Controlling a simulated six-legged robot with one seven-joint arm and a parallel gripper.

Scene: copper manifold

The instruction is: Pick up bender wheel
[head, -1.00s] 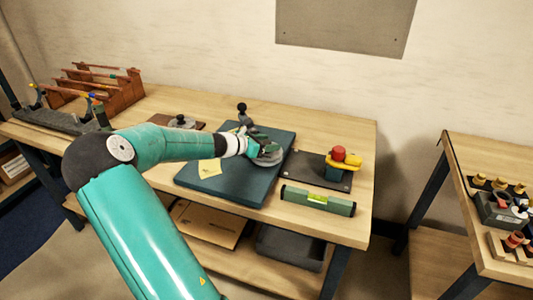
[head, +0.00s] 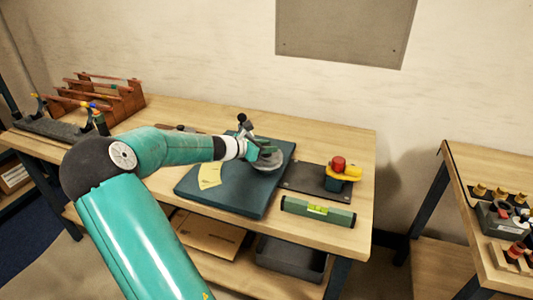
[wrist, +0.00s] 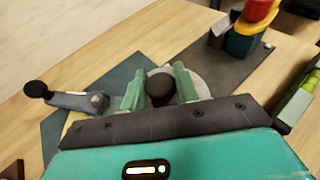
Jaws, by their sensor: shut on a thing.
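The bender wheel is a grey disc (head: 268,161) with a black knob (wrist: 160,86) on top. It is at the right side of the dark teal pad (head: 222,190); I cannot tell whether it touches the pad. My gripper (head: 256,152) is over the disc. In the wrist view my gripper (wrist: 159,87) has its two green fingers on either side of the knob, shut on it. Part of the disc (wrist: 201,84) shows beyond the right finger; the rest is hidden by the fingers and gripper body.
A grey lever (wrist: 75,100) with a black ball end stands close to the left of my gripper. A dark plate (head: 302,171) bears a red and yellow fixture (head: 340,171). A green level (head: 318,211) lies at the front right. A yellow note (head: 210,176) is on the pad.

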